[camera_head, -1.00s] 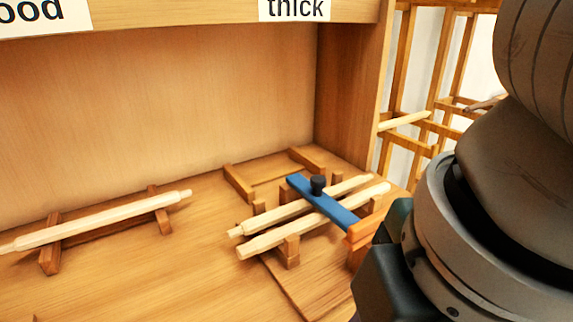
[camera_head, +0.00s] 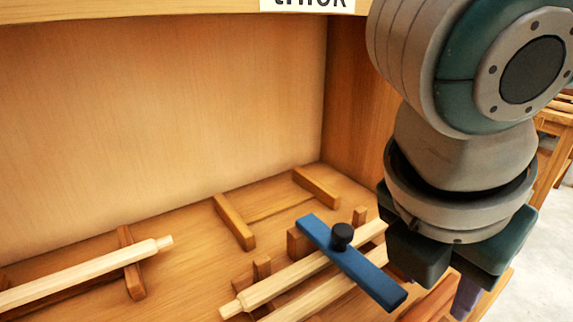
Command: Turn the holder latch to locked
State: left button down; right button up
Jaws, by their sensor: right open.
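The holder latch (camera_head: 358,266) is a flat blue bar with a black knob (camera_head: 342,236) on top. It lies diagonally across two pale wooden rods (camera_head: 290,279) resting in a wooden holder (camera_head: 262,268). My right gripper (camera_head: 464,288) points down just right of the latch's near right end. It is open, with a dark finger partly showing; its other finger is hidden or unclear. I cannot tell whether it touches the latch. My left gripper is out of view.
Another pale rod (camera_head: 85,272) rests on a wooden rack at the left. An empty wooden rack (camera_head: 234,222) stands behind the latch. A back panel (camera_head: 160,110) and right side wall (camera_head: 355,120) enclose the shelf. A reddish wooden piece (camera_head: 433,300) lies below my gripper.

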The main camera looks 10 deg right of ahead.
aim_at(433, 299)
jog(key=shift+x, duration=1.55)
grip_shut()
